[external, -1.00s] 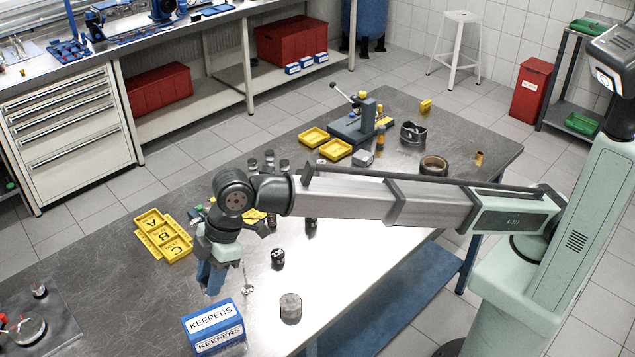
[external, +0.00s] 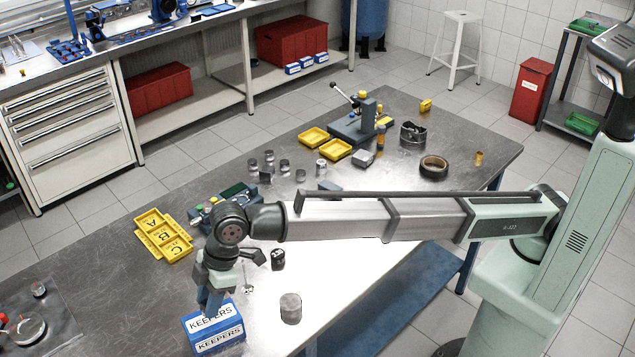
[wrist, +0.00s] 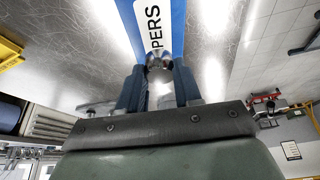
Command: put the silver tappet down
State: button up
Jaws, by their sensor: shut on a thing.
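My gripper (external: 207,308) points down close to the blue KEEPERS box (external: 218,335) at the near edge of the table. In the wrist view, the two blue fingers of my gripper (wrist: 160,82) are shut on a small shiny silver piece, the silver tappet (wrist: 160,60). It sits between the fingertips, with the blue box (wrist: 124,10) and its white label beyond. The tappet cannot be made out in the external view. I cannot tell whether it touches anything below.
A grey cylinder (external: 290,308) stands right of the box. A black part (external: 278,259) and a small metal piece (external: 248,289) lie behind. A yellow lettered tray (external: 164,236) is at the left. Several small cylinders stand farther back. Bare table lies left of the box.

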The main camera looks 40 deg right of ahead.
jog(key=shift+f, duration=1.05)
jog(key=o, duration=1)
jog(key=shift+f, duration=0.15)
jog(key=v, duration=1.2)
jog(key=shift+s, duration=0.1)
